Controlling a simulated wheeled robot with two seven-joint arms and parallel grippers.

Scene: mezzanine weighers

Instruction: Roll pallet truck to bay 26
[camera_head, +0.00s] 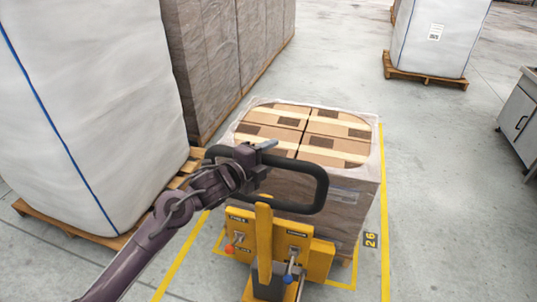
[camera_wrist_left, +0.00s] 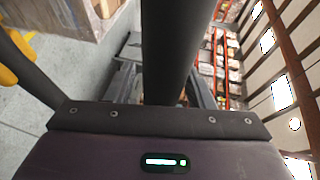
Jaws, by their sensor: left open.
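The yellow pallet truck (camera_head: 264,225) stands at the lower middle of the head view, its black loop handle (camera_head: 318,190) towards me. In front of it is a wrapped load of brown cartons (camera_head: 335,130). Yellow floor lines run on both sides of the load, and a "26" floor mark (camera_head: 370,240) lies at its right. My left gripper (camera_head: 264,152) is open at the upper bar of the handle. In the left wrist view a dark bar (camera_wrist_left: 170,50) crosses close before the palm. Its fingertips cannot be made out there. My right gripper is not in view.
A large white bulk bag (camera_head: 90,100) on a wooden pallet stands close at left, with a row of wrapped stacks (camera_head: 215,60) behind it. Another white bag (camera_head: 435,40) on a pallet is at back right. A grey cabinet (camera_head: 520,115) is at the right edge. Floor between is clear.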

